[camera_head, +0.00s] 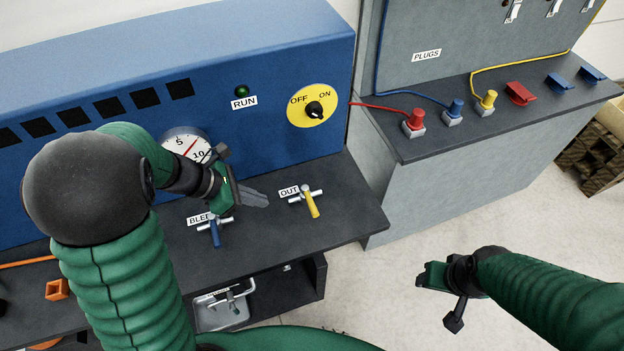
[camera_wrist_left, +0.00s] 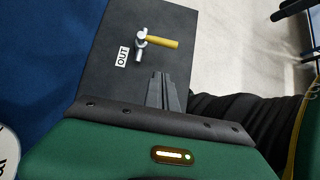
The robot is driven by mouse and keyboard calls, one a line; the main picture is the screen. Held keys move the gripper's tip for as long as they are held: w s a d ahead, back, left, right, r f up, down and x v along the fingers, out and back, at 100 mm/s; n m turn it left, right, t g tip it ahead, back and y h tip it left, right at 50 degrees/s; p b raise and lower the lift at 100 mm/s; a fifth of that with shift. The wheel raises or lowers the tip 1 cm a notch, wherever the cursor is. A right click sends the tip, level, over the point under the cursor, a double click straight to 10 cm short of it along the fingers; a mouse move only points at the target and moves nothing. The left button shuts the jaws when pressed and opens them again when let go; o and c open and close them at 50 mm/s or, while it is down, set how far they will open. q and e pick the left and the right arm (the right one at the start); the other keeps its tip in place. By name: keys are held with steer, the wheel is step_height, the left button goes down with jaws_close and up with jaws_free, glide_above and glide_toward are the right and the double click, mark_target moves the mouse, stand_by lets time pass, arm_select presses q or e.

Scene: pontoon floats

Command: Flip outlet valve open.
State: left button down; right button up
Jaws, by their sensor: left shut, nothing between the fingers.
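The outlet valve (camera_head: 311,204) has a yellow lever and a silver cross pipe, beside the OUT label (camera_head: 289,191) on the dark bench top. Its lever points toward the bench's front edge, across the pipe. The valve also shows in the left wrist view (camera_wrist_left: 160,43). My left gripper (camera_head: 266,201) is shut and empty, just left of the outlet valve and apart from it. Its closed fingers show in the left wrist view (camera_wrist_left: 163,90). My right gripper (camera_head: 432,276) is over the floor at the lower right; its fingers are too unclear to read.
The blue-levered BLEED valve (camera_head: 215,232) is just below my left gripper. A blue panel (camera_head: 270,80) behind carries a gauge (camera_head: 187,146), a RUN lamp (camera_head: 242,91) and an OFF/ON knob (camera_head: 314,108). A grey plug cabinet (camera_head: 460,190) stands right. Bench room right of the outlet valve is clear.

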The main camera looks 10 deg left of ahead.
mark_target(310, 202)
arm_select(q)
steer(key=x, duration=0.6)
steer(key=s+x, duration=0.1)
steer(key=x, duration=0.2)
steer(key=shift+w+d+f, duration=0.15)
steer(key=shift+d+f, duration=0.15)
steer(key=w+d, duration=0.1)
steer(key=w+d+p, duration=0.1)
steer(key=d, duration=0.1)
steer(key=shift+f, duration=0.25)
steer(key=shift+w+d+f, duration=0.1)
steer(key=shift+w+d, duration=0.1)
steer(key=shift+d, duration=0.05)
arm_select(e)
steer(key=shift+s+d+r, duration=0.15)
steer(key=shift+s+r, duration=0.4)
steer(key=shift+r, duration=0.15)
